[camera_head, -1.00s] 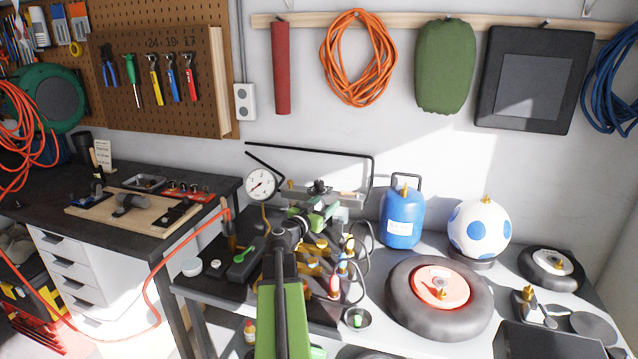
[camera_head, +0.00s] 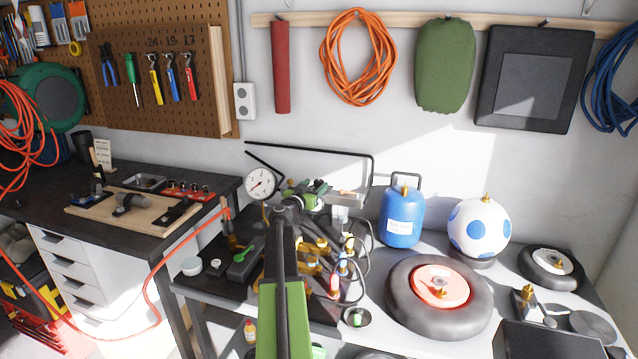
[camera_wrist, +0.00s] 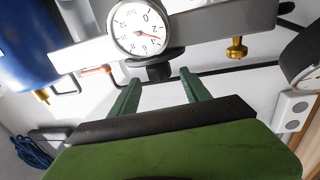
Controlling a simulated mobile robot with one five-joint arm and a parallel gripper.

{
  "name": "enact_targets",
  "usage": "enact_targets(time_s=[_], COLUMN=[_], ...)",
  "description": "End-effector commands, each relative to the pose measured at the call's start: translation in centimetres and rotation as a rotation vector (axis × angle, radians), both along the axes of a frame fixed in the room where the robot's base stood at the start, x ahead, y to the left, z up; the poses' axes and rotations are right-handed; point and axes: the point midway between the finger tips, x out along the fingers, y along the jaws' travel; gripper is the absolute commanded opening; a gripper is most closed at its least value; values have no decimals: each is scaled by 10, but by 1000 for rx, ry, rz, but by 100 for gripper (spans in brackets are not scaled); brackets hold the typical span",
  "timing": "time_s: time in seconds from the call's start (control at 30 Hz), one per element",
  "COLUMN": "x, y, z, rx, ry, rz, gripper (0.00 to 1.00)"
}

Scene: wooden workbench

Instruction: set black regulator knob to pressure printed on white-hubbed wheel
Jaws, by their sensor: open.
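The black regulator knob (camera_wrist: 158,72) is just below a small white dial gauge (camera_wrist: 139,28) in the wrist view. The gauge has a red needle, and its numbers appear turned over. My gripper (camera_wrist: 160,79) is open, its two green fingers apart, with the knob just beyond and between the tips; contact cannot be told. In the head view my gripper (camera_head: 307,190) is at the bench's back and hides the knob. The white-hubbed wheel (camera_head: 533,272) lies at the far right of the bench; its print is too small to read.
A large round gauge (camera_head: 260,184) stands left of my gripper. A blue canister (camera_head: 402,220), a spotted ball tank (camera_head: 479,228) and a red-hubbed wheel (camera_head: 405,302) stand to the right. A grey bar (camera_wrist: 215,30) with a brass fitting (camera_wrist: 237,48) runs beside the knob.

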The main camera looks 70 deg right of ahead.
Motion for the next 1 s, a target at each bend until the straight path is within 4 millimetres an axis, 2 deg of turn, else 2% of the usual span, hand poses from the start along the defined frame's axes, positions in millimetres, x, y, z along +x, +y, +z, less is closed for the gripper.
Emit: enact_targets(time_s=[0.03,0.2,0.57,1.0], x=[0,-2,-3,-3], y=[-14,-35,-40,-39], z=[0,0,0,0], rx=[0,0,0,0], ry=[0,0,0,0], rz=[-1,-1,0,0], gripper=[55,55,55,0])
